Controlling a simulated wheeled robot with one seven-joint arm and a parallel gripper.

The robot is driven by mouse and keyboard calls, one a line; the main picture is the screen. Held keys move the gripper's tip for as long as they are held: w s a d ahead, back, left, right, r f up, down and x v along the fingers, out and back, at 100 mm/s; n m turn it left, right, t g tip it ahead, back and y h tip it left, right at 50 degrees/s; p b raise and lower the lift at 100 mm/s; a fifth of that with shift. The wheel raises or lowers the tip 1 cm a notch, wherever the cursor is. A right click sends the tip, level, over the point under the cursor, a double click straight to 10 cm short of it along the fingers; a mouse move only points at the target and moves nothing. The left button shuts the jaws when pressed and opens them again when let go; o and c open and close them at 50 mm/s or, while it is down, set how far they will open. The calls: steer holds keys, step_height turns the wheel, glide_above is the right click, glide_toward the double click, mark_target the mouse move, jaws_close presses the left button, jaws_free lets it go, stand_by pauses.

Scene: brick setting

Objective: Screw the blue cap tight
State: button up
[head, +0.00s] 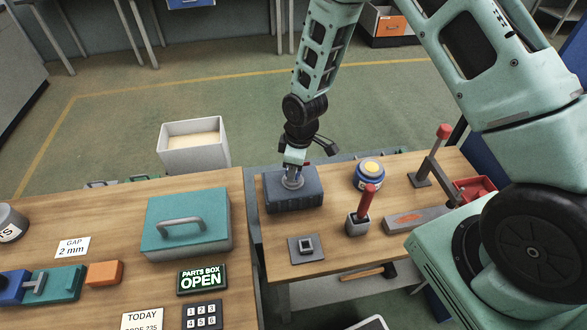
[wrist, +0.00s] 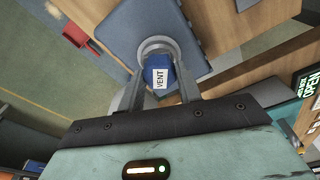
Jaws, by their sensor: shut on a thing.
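The blue cap (wrist: 160,64), with a white VENT label, sits in a round grey collar (wrist: 155,42) on top of a dark blue-grey box (wrist: 115,22). My gripper (wrist: 160,82) comes in from above with one finger on each side of the cap and is shut on it. In the head view, my gripper (head: 292,172) points down onto the box (head: 293,201), which stands at the left end of the right bench. The cap is hidden by the gripper there, and how far it is turned cannot be told.
A teal parts box (head: 186,220) stands on the left bench, beyond a narrow gap.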

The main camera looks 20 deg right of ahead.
stand_by(0.3)
steer(key=m+b, duration=0.1)
steer(key=m, duration=0.3)
steer(key=shift+a, duration=0.1)
steer(key=m, duration=0.3)
steer(key=shift+t+h, duration=0.3)
steer(key=m, duration=0.3)
steer(key=shift+r+h, duration=0.1)
steer(key=shift+h, duration=0.2)
steer(key=m+p, duration=0.1)
steer(key=m, duration=0.3)
